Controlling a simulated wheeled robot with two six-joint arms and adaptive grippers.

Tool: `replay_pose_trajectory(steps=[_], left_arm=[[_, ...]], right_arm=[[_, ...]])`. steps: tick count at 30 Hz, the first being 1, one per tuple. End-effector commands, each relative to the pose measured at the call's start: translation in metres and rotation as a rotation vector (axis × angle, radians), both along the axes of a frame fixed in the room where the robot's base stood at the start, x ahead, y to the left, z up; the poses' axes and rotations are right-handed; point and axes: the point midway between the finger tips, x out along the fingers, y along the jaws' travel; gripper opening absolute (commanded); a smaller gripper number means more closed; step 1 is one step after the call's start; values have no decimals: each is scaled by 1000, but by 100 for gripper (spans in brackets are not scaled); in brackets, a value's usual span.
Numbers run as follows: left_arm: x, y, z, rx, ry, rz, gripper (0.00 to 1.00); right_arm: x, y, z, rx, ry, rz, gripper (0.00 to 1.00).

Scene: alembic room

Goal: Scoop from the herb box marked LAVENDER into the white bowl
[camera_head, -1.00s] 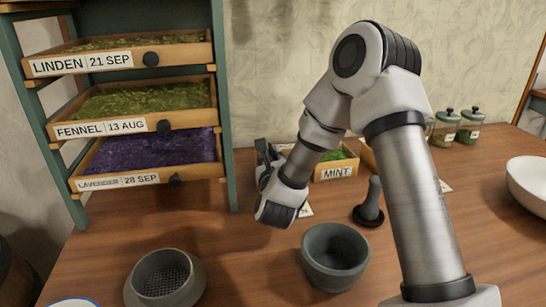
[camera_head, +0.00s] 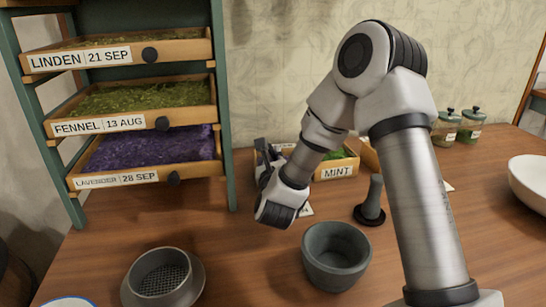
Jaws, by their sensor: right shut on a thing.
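The purple-filled drawer marked LAVENDER (camera_head: 118,180) is the lowest in the rack at left and stands pulled out. My right gripper (camera_head: 263,160) is at the back of the table, right of the rack and beside the small wooden box marked MINT (camera_head: 336,172). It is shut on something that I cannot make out. Another small box behind the gripper is mostly hidden, and its label cannot be read. The white bowl (camera_head: 529,183) stands at the right edge, partly cut off. My left gripper is not in view.
A grey mortar (camera_head: 336,262) stands in front of my right arm, with a dark pestle (camera_head: 371,200) upright behind it. A sieve (camera_head: 163,279) is at front left. A blue-rimmed dish (camera_head: 68,302) is cut off below. Lidded jars (camera_head: 457,125) stand at back right.

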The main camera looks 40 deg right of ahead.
Motion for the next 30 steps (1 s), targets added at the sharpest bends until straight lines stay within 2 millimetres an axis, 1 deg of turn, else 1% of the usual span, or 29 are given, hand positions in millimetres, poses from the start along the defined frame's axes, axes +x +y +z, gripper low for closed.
replay_pose_trajectory(steps=[5, 17, 26, 30], left_arm=[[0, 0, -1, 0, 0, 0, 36], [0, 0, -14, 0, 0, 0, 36], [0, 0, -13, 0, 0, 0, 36], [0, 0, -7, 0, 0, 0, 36]], right_arm=[[1, 1, 0, -1, -1, 0, 0], [13, 19, -1, -2, -1, 1, 0], [14, 20, 1, 0, -1, 0, 0], [14, 20, 11, 0, -2, 1, 0]])
